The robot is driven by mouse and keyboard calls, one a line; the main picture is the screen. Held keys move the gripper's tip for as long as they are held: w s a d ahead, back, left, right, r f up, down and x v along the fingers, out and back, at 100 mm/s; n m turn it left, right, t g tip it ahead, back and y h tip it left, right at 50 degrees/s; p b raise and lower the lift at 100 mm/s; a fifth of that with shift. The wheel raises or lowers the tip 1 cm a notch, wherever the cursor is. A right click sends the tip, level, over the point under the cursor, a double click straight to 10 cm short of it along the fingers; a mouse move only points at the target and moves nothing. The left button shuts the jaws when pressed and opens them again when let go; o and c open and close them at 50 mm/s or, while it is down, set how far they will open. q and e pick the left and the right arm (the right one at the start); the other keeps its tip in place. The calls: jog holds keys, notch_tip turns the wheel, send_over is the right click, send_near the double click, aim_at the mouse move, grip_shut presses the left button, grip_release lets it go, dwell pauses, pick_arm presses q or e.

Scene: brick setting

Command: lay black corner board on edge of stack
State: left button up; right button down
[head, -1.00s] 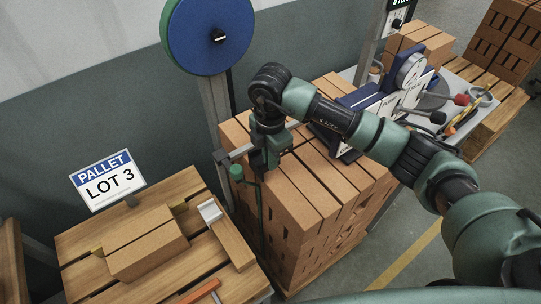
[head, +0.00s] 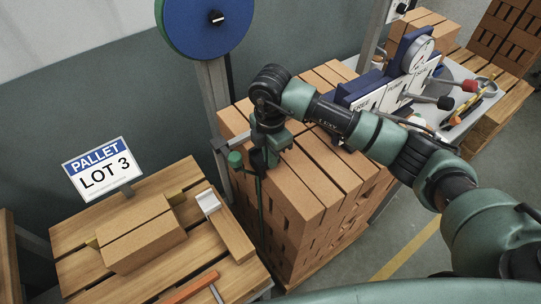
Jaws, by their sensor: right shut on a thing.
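The stack of orange-brown bricks (head: 318,190) stands on a pallet in the middle. My right gripper (head: 259,161) is at the stack's left side, near its top, pointing down. It is shut on a thin dark upright strip, seemingly the black corner board (head: 261,205), which runs down in front of the stack's left face. The gripper hides the strip's top, and I cannot tell whether the strip touches the bricks. My left gripper is out of view.
A post with a blue reel (head: 208,22) stands behind the stack. A bench with blue equipment (head: 407,45) lies behind right. Floor shows at right.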

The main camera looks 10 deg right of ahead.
jog(key=shift+f+b, duration=0.35)
jog(key=shift+f, duration=0.15)
jog(key=c, duration=1.5)
grip_release()
jog(key=shift+o, duration=0.2)
jog(key=shift+r, duration=0.15)
notch_tip(320, 180, up, 6)
jog(key=shift+w+r+b, duration=0.1)
jog(key=shift+b, duration=0.95)
jog(key=shift+r, duration=0.7)
jog(key=shift+f, duration=0.1)
